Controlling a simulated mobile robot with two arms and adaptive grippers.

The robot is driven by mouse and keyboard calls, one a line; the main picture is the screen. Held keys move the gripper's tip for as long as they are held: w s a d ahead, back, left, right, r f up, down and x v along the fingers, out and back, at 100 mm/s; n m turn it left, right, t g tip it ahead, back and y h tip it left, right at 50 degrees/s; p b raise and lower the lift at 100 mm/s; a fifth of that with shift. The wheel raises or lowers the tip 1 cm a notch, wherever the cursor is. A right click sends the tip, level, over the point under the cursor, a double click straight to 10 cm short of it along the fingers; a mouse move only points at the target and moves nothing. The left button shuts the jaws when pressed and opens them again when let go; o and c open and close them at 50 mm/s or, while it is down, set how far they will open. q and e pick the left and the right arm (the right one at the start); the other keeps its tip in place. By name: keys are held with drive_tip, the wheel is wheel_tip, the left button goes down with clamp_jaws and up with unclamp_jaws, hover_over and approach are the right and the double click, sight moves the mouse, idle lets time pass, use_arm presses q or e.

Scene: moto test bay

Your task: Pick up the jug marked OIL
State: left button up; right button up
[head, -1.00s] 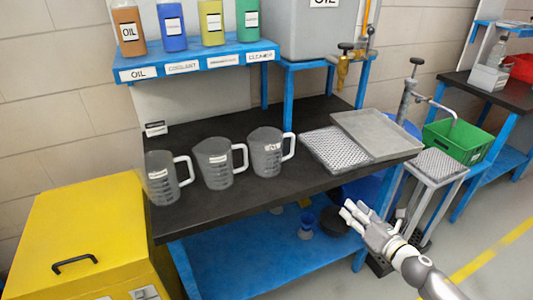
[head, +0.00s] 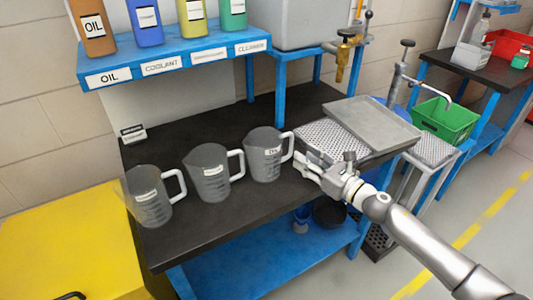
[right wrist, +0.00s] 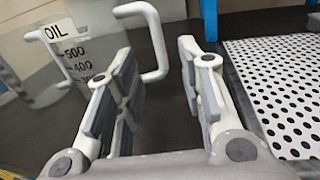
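The grey translucent jug marked OIL (head: 262,160) stands upright on the black bench top, rightmost of three similar jugs. Its white handle (head: 288,146) points right, toward my right gripper (head: 306,167). In the right wrist view the jug (right wrist: 84,50), with its OIL label, is at upper left. There its handle (right wrist: 156,40) shows in the gap between the open fingers of my right gripper (right wrist: 158,72). I cannot tell whether the fingers touch the handle; they are not closed on it. My left gripper is not in view.
Two other jugs, a middle one (head: 208,173) and a left one (head: 150,198), stand beside it. A perforated drip plate (head: 318,138) and a grey tray (head: 375,125) lie to the right. A blue shelf (head: 175,62) with coloured bottles is above the bench's back.

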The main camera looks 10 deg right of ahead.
sight(291, 147)
drive_tip(key=shift+w+a, duration=0.35)
drive_tip(key=shift+w, duration=0.2)
drive_tip(key=shift+w+a, duration=0.1)
drive_tip(key=shift+w, duration=0.1)
drive_tip(key=p+x, duration=0.1)
drive_tip(key=x, duration=0.3)
drive_tip(key=shift+w+a, duration=0.2)
drive_tip(key=shift+w, duration=0.15)
drive_tip(key=shift+w+a, duration=0.1)
drive_tip(key=shift+w, duration=0.1)
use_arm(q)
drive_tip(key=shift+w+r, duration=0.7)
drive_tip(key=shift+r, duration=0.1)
use_arm(e)
drive_tip(key=shift+c, duration=0.2)
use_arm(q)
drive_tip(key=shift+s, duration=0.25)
use_arm(e)
clamp_jaws()
